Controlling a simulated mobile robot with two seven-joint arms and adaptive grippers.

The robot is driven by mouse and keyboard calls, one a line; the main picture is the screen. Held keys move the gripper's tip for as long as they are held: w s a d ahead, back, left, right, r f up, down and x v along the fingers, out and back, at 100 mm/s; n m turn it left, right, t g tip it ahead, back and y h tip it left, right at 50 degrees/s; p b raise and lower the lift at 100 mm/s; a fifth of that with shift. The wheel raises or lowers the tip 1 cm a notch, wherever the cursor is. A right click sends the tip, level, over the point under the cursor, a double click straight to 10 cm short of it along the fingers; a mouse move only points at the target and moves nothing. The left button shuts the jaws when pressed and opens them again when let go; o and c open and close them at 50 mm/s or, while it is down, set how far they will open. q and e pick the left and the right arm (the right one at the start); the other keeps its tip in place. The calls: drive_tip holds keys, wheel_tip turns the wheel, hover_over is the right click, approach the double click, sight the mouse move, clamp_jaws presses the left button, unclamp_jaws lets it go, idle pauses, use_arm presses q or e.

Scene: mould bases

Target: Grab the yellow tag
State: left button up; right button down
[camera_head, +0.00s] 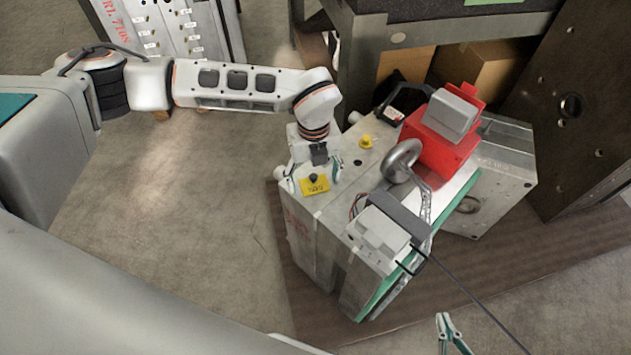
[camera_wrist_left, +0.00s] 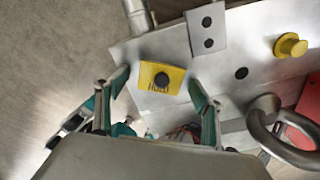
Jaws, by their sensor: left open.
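The yellow tag (camera_head: 314,186) lies on the top face of the metal mould base (camera_head: 345,190), near its left edge. It has dark lettering and a dark round knob on it. In the left wrist view the tag (camera_wrist_left: 150,84) sits between and just beyond the fingertips. My left gripper (camera_head: 311,184) is open above the mould base, with its teal-padded fingers on either side of the tag (camera_wrist_left: 160,85), apart from it. Part of my right gripper (camera_head: 450,325) shows at the bottom edge of the head view, far from the tag; its fingertips look spread apart.
A yellow knob (camera_head: 366,141), a metal eye ring (camera_head: 402,160) and a red block (camera_head: 440,140) stand on the mould base right of the tag. A grey box with a black cable (camera_head: 380,232) sits at the front. Open floor (camera_head: 180,240) lies to the left.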

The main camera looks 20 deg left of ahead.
use_arm(q)
drive_tip(key=shift+r, duration=0.15)
drive_tip(key=c, duration=1.7)
drive_tip(key=shift+s, duration=0.1)
clamp_jaws()
